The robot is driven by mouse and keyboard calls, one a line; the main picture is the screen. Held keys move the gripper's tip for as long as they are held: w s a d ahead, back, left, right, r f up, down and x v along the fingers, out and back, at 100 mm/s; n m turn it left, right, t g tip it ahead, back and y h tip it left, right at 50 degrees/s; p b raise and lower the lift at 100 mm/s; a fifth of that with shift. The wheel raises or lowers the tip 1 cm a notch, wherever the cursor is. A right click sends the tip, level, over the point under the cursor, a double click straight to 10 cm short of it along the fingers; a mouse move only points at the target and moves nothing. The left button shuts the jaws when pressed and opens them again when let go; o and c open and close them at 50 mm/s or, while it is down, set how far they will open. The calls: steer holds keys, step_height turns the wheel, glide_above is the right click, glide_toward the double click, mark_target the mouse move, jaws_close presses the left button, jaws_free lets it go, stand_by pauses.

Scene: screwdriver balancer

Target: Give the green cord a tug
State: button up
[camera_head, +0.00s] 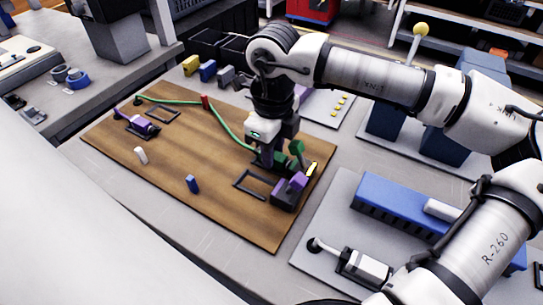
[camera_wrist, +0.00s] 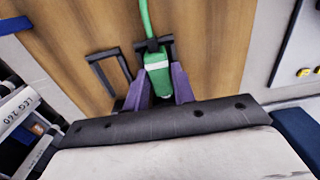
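The green cord (camera_head: 228,125) runs over the wooden board (camera_head: 165,185), from a dark end at the far left past a red clip to the area under my gripper. In the wrist view the cord (camera_wrist: 147,18) enters a green connector (camera_wrist: 158,72) with a white band. My gripper (camera_head: 268,162) is low over the board's right part. In the wrist view its fingers (camera_wrist: 158,92) lie against both sides of the connector with no clear gap. The connector's lower end is hidden by the gripper body.
Beside the connector are a black frame (camera_head: 255,184) and a dark block with purple parts (camera_head: 290,190). A red clip (camera_head: 205,102) sits at the cord's middle. White and blue pegs stand on the board's otherwise clear front left.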

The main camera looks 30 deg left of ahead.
jaws_close()
steer(key=shift+a, duration=0.1)
stand_by(0.3)
steer(key=shift+b, duration=0.3)
stand_by(0.5)
steer(key=shift+o, duration=2.3)
jaws_free()
steer(key=shift+d, duration=0.2)
steer(key=shift+r+p, duration=2)
steer(key=shift+r, duration=1.5)
